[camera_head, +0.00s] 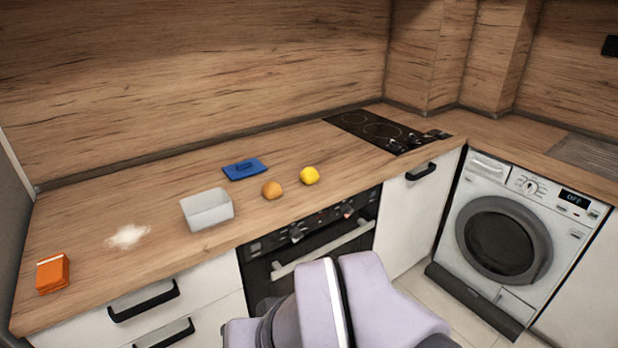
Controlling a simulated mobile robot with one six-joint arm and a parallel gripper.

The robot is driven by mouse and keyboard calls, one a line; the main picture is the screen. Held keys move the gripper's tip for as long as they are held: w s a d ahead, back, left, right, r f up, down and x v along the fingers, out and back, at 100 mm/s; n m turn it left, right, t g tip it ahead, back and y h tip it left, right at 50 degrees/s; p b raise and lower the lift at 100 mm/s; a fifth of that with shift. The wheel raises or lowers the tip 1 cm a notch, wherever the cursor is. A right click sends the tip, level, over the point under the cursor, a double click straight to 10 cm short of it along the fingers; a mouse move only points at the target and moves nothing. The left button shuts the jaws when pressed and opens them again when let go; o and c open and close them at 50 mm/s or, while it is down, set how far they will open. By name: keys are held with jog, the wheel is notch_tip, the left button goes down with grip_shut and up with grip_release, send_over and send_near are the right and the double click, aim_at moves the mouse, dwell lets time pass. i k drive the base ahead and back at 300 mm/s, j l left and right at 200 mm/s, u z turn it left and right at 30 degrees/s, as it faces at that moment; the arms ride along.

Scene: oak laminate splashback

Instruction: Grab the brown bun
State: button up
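A small round brown bun (272,190) sits on the wooden counter, near its front edge and above the oven. A yellow lemon-like item (310,175) lies just to its right, a small gap apart. My arm rises at the bottom of the view, in front of the oven and below the counter edge. My gripper is not visible in this view, so its state does not show.
A grey open container (207,209) stands left of the bun, and a blue packet (245,169) lies behind. White powder (128,236) and an orange box (53,273) are further left. A black hob (378,129) is at the right. The oven handle (322,249) juts out below.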

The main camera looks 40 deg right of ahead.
aim_at(272, 191)
jog(key=i+l+z, duration=0.3)
jog(key=i, duration=0.4)
jog(key=i+z, duration=0.3)
jog(key=i, duration=0.35)
